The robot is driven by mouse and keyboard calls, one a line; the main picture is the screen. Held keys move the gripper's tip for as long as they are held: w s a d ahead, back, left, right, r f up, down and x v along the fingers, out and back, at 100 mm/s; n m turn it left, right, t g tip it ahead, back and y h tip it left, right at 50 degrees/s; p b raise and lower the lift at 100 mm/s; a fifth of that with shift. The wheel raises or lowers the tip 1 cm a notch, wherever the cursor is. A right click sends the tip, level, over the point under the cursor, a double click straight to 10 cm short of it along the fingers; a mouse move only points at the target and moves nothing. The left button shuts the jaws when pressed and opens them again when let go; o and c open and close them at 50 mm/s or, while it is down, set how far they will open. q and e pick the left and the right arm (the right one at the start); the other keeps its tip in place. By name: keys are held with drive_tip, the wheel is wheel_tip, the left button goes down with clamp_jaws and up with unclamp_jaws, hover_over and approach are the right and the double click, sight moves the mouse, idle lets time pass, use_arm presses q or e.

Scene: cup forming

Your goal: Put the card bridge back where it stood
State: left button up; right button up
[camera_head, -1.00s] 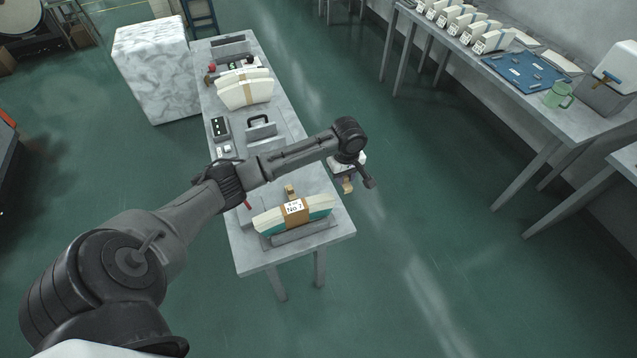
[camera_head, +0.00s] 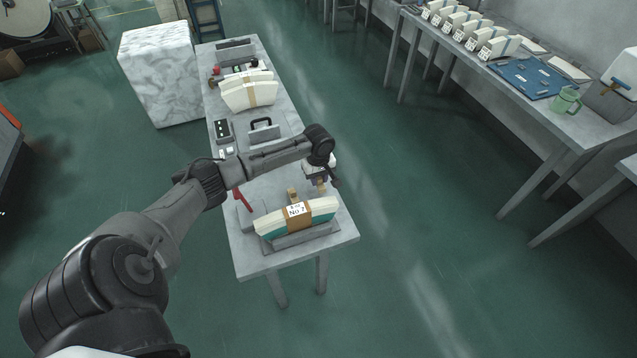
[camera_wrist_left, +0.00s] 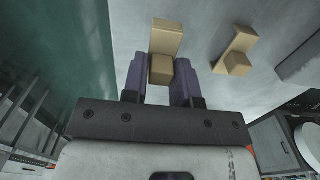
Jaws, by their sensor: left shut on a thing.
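My left gripper (camera_head: 319,180) is shut on a tan card bridge, a bent piece with a block at its near end. In the left wrist view the bridge (camera_wrist_left: 167,38) sits between the dark purple fingers (camera_wrist_left: 161,75). A second, similar tan card piece (camera_wrist_left: 238,48) stands apart on the grey table top, to the right of the held one. In the head view this second piece (camera_head: 292,195) is just behind the banded stack labelled "No 7" (camera_head: 296,214). Whether the held bridge touches the table cannot be told. My right gripper is not in view.
The "No 7" stack rests in a grey cradle (camera_head: 303,239) at the table's near end. A red-handled tool (camera_head: 243,200) lies to the left. Another banded stack (camera_head: 249,94) and a dark-handled block (camera_head: 263,128) stand farther back. Open floor lies right of the table.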

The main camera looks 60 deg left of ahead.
use_arm(q)
wheel_tip(320, 180, down, 2)
drive_tip(key=shift+f, duration=0.2)
drive_tip(key=shift+f, duration=0.15)
drive_tip(key=o, duration=1)
drive_tip(key=shift+c, duration=0.2)
wheel_tip(320, 180, up, 11)
drive_tip(key=shift+f+p, duration=0.1)
drive_tip(key=shift+p, duration=0.9)
drive_tip(key=shift+r, duration=0.75)
